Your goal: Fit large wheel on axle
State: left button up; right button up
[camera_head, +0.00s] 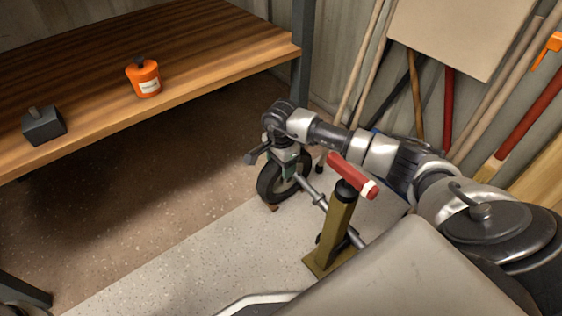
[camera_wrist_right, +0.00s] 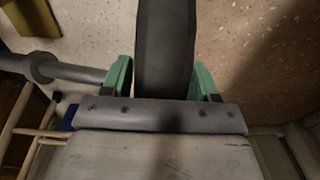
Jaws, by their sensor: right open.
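The large wheel (camera_head: 267,184), with a dark tire and light hub, stands upright near the floor in the head view. My right gripper (camera_head: 287,170) is over it from above. In the right wrist view the tire (camera_wrist_right: 165,45) lies between the green fingers (camera_wrist_right: 160,82), which are open around it. The grey axle (camera_head: 312,194) runs from the olive stand (camera_head: 338,228) towards the wheel. It also shows in the right wrist view (camera_wrist_right: 60,71), reaching close to the left finger. Whether the axle enters the hub is hidden. My left gripper is out of view.
A red-handled part (camera_head: 352,175) tops the stand, close beside my right arm. A wooden workbench (camera_head: 200,50) at upper left carries an orange container (camera_head: 145,80) and a dark block (camera_head: 43,127). Long-handled tools (camera_head: 418,95) lean on the wall. The floor left of the wheel is clear.

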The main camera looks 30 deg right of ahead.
jog(key=shift+r, duration=0.1)
jog(key=c, duration=1)
jog(key=shift+r+p, duration=1.3)
jog(key=shift+r, duration=0.2)
jog(key=shift+c, duration=0.2)
jog(key=shift+s+d+r+t+p, duration=0.15)
jog(key=shift+s+r+t+p, duration=0.75)
jog(key=shift+s+r+p, duration=0.45)
jog(key=shift+f, duration=0.1)
jog(key=shift+s+f+p, duration=0.1)
jog(key=shift+s+p, duration=0.05)
jog(key=shift+p, duration=0.15)
jog(key=shift+s+d+f+p, duration=0.15)
jog(key=shift+s+p, duration=0.25)
jog(key=shift+s, duration=0.9)
